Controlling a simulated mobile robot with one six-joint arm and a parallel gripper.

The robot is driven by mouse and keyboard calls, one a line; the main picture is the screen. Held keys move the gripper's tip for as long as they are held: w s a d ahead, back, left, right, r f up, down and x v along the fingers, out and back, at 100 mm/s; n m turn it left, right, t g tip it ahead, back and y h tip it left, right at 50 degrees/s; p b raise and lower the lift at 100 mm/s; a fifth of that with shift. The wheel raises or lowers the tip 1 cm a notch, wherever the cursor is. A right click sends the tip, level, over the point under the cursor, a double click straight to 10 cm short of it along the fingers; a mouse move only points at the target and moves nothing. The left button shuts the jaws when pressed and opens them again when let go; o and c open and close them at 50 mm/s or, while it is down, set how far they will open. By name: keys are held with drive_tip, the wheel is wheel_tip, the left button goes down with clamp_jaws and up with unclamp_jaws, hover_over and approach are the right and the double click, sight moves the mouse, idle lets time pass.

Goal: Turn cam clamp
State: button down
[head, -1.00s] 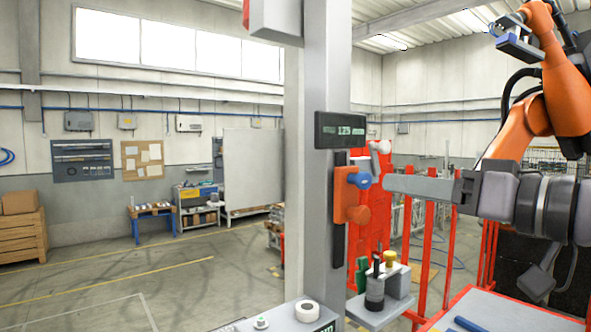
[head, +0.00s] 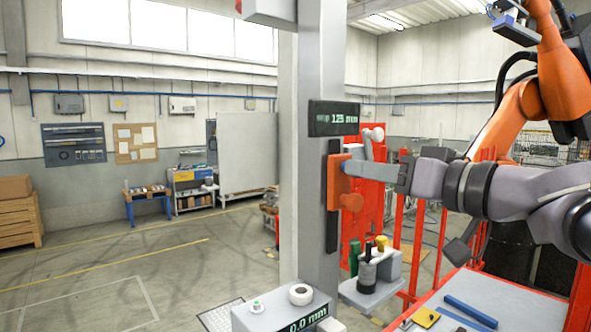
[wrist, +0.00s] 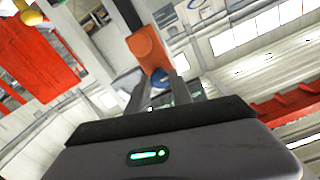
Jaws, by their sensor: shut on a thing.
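In the wrist view the orange block (wrist: 148,46) is just beyond my fingertips (wrist: 160,84). A blue knob (wrist: 159,77) lies between the two fingers, and they are shut on it. The fingers hide the blue knob in the head view.
A display (head: 333,118) reading 125 mm is above the clamp. A small shelf (head: 372,298) with black, green and yellow-topped items stands below. A base box (head: 285,312) reads 0.0 mm. A red guard panel (head: 372,212) stands behind; a table (head: 465,315) is at lower right.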

drive_tip(key=shift+m+b, duration=1.65)
drive_tip(key=shift+m, duration=7.25)
drive_tip(key=c, duration=1.1)
unclamp_jaws()
drive_tip(key=shift+c, duration=0.2)
